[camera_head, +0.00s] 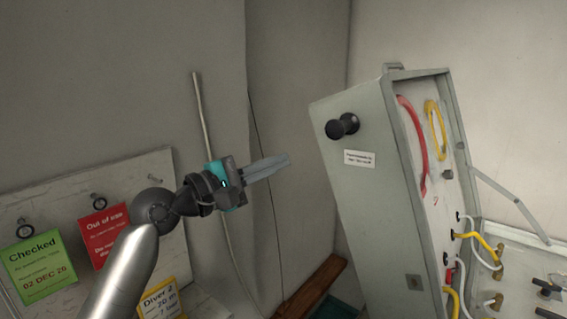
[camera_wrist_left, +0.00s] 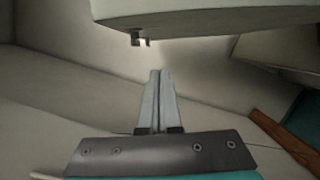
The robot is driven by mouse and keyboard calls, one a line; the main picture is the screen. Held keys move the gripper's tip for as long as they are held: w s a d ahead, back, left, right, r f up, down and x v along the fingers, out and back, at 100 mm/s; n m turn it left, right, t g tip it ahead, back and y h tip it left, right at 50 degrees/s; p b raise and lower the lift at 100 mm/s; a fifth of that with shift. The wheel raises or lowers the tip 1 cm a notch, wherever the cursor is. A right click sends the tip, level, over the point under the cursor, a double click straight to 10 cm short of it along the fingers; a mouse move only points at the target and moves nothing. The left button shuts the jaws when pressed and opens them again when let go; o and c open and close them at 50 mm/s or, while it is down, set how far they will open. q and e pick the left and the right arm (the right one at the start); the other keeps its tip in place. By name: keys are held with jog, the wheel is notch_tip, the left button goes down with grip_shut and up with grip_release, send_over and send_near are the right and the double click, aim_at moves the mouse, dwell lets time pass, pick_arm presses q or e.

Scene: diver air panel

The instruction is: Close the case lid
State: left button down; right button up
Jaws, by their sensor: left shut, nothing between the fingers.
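The case lid (camera_head: 364,205) is a grey metal lid with a black knob (camera_head: 342,126) and a small white label (camera_head: 360,158) on its outer face. It stands raised, with red and yellow hoses on its inner side. My left gripper (camera_head: 286,160) is shut and empty, to the left of the lid and apart from it. In the left wrist view the shut fingers (camera_wrist_left: 157,75) point towards a pale grey edge (camera_wrist_left: 210,18) with a small metal catch (camera_wrist_left: 140,38), probably part of the lid. My right gripper is not in view.
A stay bar (camera_head: 512,203) runs from the lid down to the panel (camera_head: 530,245) with fittings at right. A board (camera_head: 75,188) with green, red and yellow tags is at left. A thin pole (camera_head: 210,150) stands behind my left arm. A wooden strip (camera_head: 312,287) lies below.

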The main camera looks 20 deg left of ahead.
aim_at(324, 147)
pick_arm(q)
jog(key=shift+w+d+r+p, duration=0.4)
jog(key=shift+w+d, duration=0.45)
jog(key=shift+d, duration=0.5)
jog(key=shift+w+d+r+p, duration=0.35)
jog(key=shift+w+d, duration=0.45)
jog(key=shift+d, duration=0.5)
jog(key=shift+w+d+r+p, duration=0.35)
jog(key=shift+w+d, duration=0.5)
jog(key=shift+d, duration=0.5)
